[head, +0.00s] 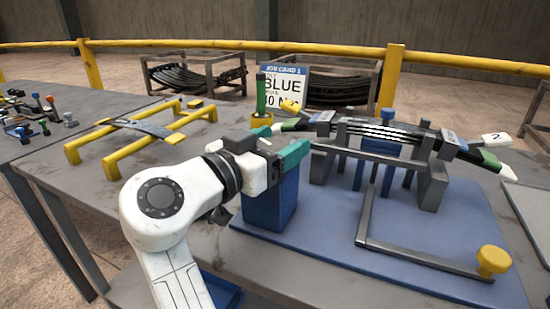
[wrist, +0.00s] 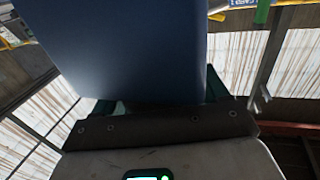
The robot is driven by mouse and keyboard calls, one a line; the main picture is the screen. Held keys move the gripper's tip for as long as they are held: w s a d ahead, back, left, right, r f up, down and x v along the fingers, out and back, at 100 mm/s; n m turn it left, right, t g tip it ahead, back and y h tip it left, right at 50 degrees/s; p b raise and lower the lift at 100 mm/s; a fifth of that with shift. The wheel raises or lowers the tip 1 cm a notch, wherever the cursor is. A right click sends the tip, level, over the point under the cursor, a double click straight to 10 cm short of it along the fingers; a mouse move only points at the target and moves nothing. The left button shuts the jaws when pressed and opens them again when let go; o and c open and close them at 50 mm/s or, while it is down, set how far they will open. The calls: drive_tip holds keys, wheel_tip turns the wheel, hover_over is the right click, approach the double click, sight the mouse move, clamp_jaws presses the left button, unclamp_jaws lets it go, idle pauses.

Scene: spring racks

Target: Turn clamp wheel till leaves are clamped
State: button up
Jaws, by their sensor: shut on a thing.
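My gripper (head: 280,160), with green fingers, is at the top of an upright blue block (head: 272,203) on the blue base plate. In the wrist view the blue block (wrist: 135,45) fills the space between my fingers (wrist: 160,95), and they are shut on it. The stack of dark, curved leaves (head: 385,132) lies across a grey clamp frame (head: 433,182) to the right. A bent grey bar with a yellow round knob (head: 493,260) lies in front of the frame. I cannot tell for sure which part is the clamp wheel.
A yellow rack (head: 90,150) with a leaf on it stands to the left. A green-handled tool (head: 261,93) stands in a yellow holder behind my gripper. A job card (head: 284,85) reads BLUE. Small tools lie at the far left.

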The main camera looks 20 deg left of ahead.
drive_tip(key=shift+f+m+g+h+b, duration=0.1)
drive_tip(key=shift+m+g+h+b, duration=0.35)
drive_tip(key=shift+h, duration=0.45)
drive_tip(key=shift+d, duration=0.1)
drive_tip(key=o, duration=1)
drive_tip(key=shift+c, duration=0.2)
drive_tip(key=p+v, duration=0.1)
drive_tip(key=v, duration=1)
drive_tip(key=shift+w+f, duration=0.1)
drive_tip(key=shift+w, duration=0.05)
